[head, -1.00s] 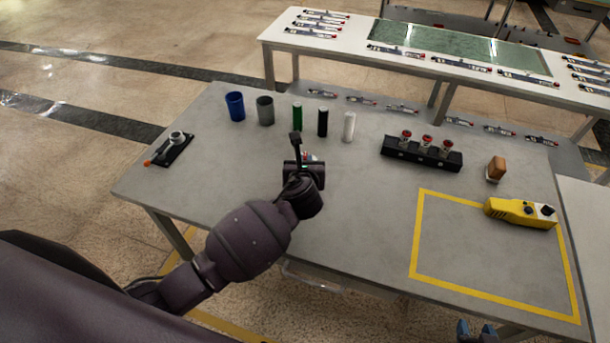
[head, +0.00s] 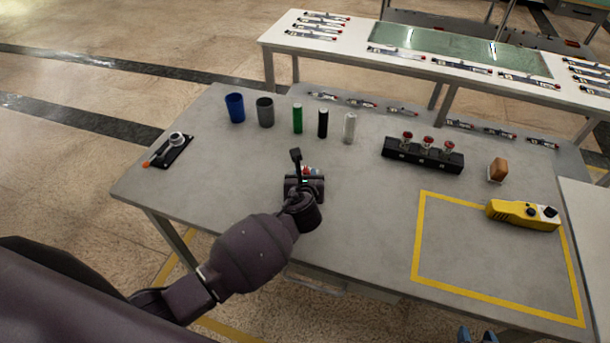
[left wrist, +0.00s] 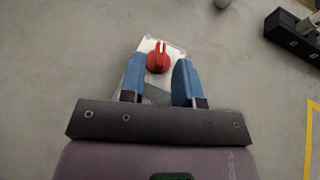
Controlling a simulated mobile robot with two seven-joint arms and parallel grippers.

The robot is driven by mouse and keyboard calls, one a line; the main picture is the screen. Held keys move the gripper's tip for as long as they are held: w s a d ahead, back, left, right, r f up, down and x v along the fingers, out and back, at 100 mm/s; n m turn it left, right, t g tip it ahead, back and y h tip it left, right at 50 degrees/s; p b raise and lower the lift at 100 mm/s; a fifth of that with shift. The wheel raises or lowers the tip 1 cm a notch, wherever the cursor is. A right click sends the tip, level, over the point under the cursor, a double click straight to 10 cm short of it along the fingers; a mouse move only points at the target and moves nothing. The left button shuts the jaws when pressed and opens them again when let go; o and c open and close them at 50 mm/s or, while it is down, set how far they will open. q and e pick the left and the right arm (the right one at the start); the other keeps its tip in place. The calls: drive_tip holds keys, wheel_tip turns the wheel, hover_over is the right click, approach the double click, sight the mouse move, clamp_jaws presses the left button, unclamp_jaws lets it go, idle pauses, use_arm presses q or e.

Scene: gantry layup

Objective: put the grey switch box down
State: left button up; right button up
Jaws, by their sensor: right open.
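The grey switch box (left wrist: 150,46) is a small pale box with a red knob on its face. It sits between the blue fingers of my left gripper (left wrist: 159,78) in the left wrist view, and the fingers cover its side edges. In the head view my left gripper (head: 304,178) is over the middle of the grey table (head: 362,215), shut on the box. Only a little of the box shows there past the gripper. Whether its underside touches the table is hidden. The blue fingertips of my right gripper (head: 478,335) show at the bottom edge, empty and open.
A yellow tape outline (head: 418,240) is at the right, with a yellow device (head: 520,213) across its far edge. Blue (head: 235,108), grey, green, black and white cylinders stand behind my left gripper. A black rack (head: 423,155) and an orange-brown block (head: 498,170) stand further right.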

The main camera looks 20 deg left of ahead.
use_arm(q)
drive_tip(key=shift+o, duration=0.3)
drive_tip(key=shift+r, duration=0.1)
drive_tip(key=shift+s+r, duration=0.15)
drive_tip(key=shift+s, duration=0.05)
drive_tip(key=shift+f+p+v, duration=0.25)
drive_tip(key=shift+p+v, duration=0.4)
drive_tip(key=shift+v, duration=5.2)
drive_tip(key=s+f+n, duration=0.1)
drive_tip(key=n, duration=0.1)
drive_tip(key=s+a+f+n+g+h, duration=0.1)
drive_tip(key=n, duration=0.1)
drive_tip(key=s+a+f+n, duration=0.1)
drive_tip(key=n, duration=0.1)
drive_tip(key=shift+a+f+h, duration=0.2)
drive_tip(key=shift+h, duration=0.1)
drive_tip(key=s+a+f+n, duration=0.1)
drive_tip(key=n, duration=0.1)
drive_tip(key=s+a+f+n, duration=0.1)
drive_tip(key=n, duration=0.2)
drive_tip(key=s+a+f+n+g+h, duration=0.1)
drive_tip(key=n, duration=0.2)
drive_tip(key=shift+s, duration=0.4)
drive_tip(key=s+a+f+n, duration=0.1)
drive_tip(key=s+a+n, duration=0.7)
drive_tip(key=n, duration=1)
drive_tip(key=shift+s+a+f+t+h, duration=0.3)
drive_tip(key=shift+s+h, duration=0.1)
drive_tip(key=shift+s, duration=0.1)
